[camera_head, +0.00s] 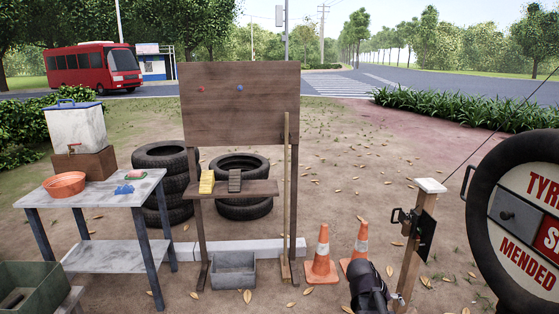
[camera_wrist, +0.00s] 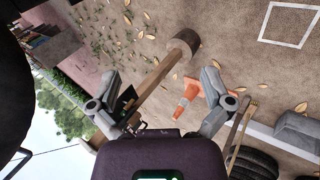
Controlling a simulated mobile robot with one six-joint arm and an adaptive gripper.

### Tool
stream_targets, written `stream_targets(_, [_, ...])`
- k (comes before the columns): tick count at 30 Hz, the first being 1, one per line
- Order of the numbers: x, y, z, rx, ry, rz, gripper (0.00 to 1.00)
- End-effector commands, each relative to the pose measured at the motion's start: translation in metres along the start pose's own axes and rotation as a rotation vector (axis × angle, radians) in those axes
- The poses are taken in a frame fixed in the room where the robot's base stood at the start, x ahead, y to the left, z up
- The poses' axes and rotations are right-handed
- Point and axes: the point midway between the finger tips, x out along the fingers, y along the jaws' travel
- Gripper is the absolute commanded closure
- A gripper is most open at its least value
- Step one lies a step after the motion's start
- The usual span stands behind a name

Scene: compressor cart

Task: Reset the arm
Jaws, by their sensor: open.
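My gripper (camera_wrist: 161,76) shows in the wrist view with its two fingers spread wide apart and nothing held between them. A wooden post (camera_wrist: 155,77) with a round base crosses the view between the fingers, and the fingers do not close on it. In the head view, my dark arm reaches up from the bottom edge, just left of the same wooden post (camera_head: 412,250). The post has a white cap and a black latch-like box (camera_head: 427,236). Most of my arm and the gripper are out of the head view.
Two orange cones (camera_head: 321,262) stand left of my arm. A wooden board stand (camera_head: 240,110) holds a small shelf and a leaning pole. A table (camera_head: 110,200) is at left, tyres (camera_head: 165,160) behind. A large round tyre sign (camera_head: 520,150) is close at right.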

Motion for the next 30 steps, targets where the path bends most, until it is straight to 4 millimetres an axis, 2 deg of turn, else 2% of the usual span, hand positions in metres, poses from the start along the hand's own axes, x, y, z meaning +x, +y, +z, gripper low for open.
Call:
stream_targets(1, [-0.013,0.002,0.003,-0.001,-0.002,-0.024,0.00])
stream_targets(17, [-0.087,-0.023,0.029,-0.013,-0.037,-0.285,0.00])
stream_targets(30, [-0.157,-0.039,0.051,-0.035,-0.068,-0.499,0.00])
